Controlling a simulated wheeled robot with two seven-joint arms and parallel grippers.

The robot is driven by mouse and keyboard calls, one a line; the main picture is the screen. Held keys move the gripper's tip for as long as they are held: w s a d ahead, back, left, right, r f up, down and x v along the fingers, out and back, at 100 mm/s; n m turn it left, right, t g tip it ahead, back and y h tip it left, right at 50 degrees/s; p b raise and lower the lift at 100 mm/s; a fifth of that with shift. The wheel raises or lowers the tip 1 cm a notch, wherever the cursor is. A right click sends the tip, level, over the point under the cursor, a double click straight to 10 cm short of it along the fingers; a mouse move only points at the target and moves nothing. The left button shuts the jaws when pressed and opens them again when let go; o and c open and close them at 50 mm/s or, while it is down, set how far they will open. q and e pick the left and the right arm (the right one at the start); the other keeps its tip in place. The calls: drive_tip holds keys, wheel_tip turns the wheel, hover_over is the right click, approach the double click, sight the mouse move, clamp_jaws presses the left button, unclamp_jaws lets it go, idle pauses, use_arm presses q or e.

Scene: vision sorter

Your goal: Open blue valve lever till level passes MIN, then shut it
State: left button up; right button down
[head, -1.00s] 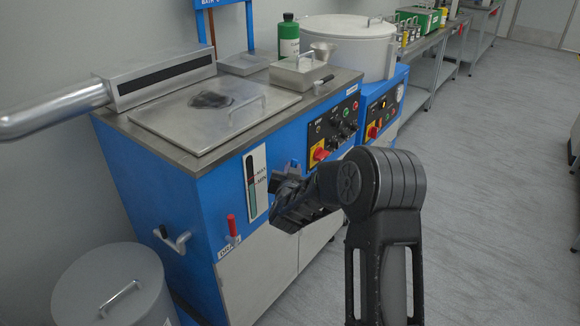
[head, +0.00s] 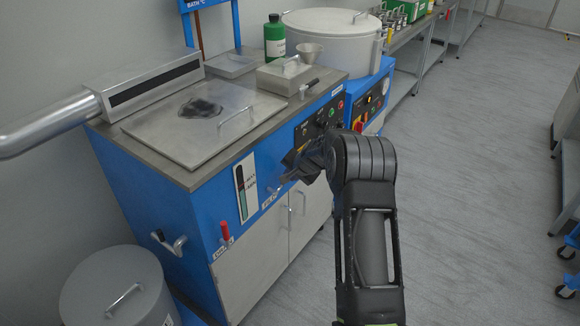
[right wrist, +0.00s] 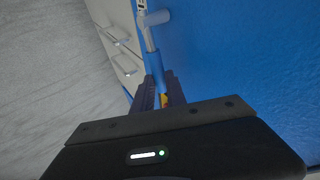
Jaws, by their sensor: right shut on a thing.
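The blue valve lever (right wrist: 154,66) shows in the right wrist view as a blue sleeve on a pale metal stem. My right gripper (right wrist: 155,92) is shut on the sleeve. In the head view my right gripper (head: 291,168) is at the blue machine front, right of the level gauge (head: 246,187), and mostly hides the lever. The gauge is a pale upright strip with MAX and MIN marks and a dark and teal column; the exact level is too small to read. My left gripper is out of view.
A red-handled drain lever (head: 224,231) is left of the gauge. Control knobs (head: 325,117) sit above and right of my gripper. A grey lidded bin (head: 110,290) stands at lower left. Cabinet doors (head: 270,235) are below. The floor (head: 460,210) to the right is clear.

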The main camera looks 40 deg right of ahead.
drive_tip(key=shift+w+d+f+m+g+y, duration=0.1)
drive_tip(key=shift+d+f+m+g+y, duration=0.15)
drive_tip(key=shift+f+y, duration=0.35)
drive_tip(key=shift+d+f+m+g+y, duration=0.15)
drive_tip(key=shift+f+m+g+y, duration=0.15)
drive_tip(key=shift+y, duration=0.4)
drive_tip(key=shift+f, duration=0.1)
drive_tip(key=c, duration=1.3)
unclamp_jaws()
drive_tip(key=shift+c, duration=0.2)
drive_tip(key=v, duration=0.7)
drive_tip(key=shift+s+r+b, duration=0.25)
drive_tip(key=shift+r+b, duration=0.05)
